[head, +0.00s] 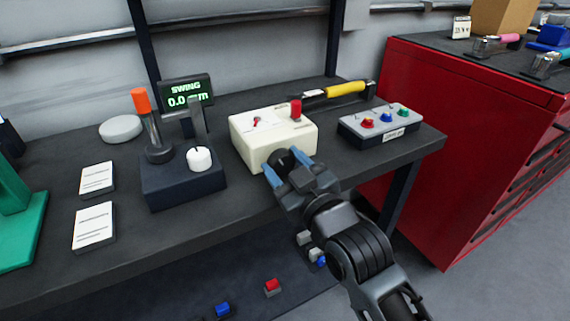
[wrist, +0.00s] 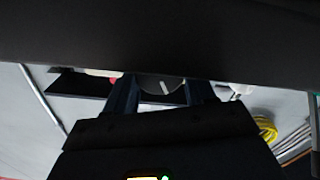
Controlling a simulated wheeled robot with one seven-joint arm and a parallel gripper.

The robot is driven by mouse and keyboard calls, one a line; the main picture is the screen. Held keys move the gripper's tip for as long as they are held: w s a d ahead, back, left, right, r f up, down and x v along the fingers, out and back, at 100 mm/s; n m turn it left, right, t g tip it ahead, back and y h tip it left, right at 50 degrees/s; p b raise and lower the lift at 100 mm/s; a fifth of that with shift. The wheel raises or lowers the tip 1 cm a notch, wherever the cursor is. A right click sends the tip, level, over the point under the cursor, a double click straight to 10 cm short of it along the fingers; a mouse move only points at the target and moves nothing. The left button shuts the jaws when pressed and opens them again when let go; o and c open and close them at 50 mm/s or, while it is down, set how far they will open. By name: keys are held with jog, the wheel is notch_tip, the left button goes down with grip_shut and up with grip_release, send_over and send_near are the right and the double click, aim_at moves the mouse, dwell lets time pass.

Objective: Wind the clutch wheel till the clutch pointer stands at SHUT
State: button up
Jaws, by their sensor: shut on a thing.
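A cream box (head: 270,132) stands near the front edge of the dark bench. On its top are a pale dial with a small red pointer (head: 257,121) and a red knob (head: 296,107). The dial lettering is too small to read. A dark round wheel (head: 281,158) sits on the box's front face. My gripper (head: 288,165) reaches it from the front, with its blue fingers on either side of the wheel and shut on it. In the wrist view the wheel (wrist: 160,87) shows between the two fingers, with a pale mark on it. Much of the wheel is hidden by the fingers.
Left of the box stands a dark unit (head: 182,185) with an orange-topped lever and a white knob. A display (head: 186,92) reads SWING. A grey button box (head: 380,125) stands on the right, with a yellow-handled tool (head: 345,89) behind. A red cabinet (head: 455,150) stands beyond.

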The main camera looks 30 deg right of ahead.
jog(key=shift+m+p, duration=0.8)
jog(key=shift+m, duration=1.7)
jog(key=o, duration=1)
jog(key=shift+o, duration=0.2)
jog(key=s, duration=0.7)
jog(key=shift+s+b, duration=0.3)
jog(key=shift+s, duration=0.1)
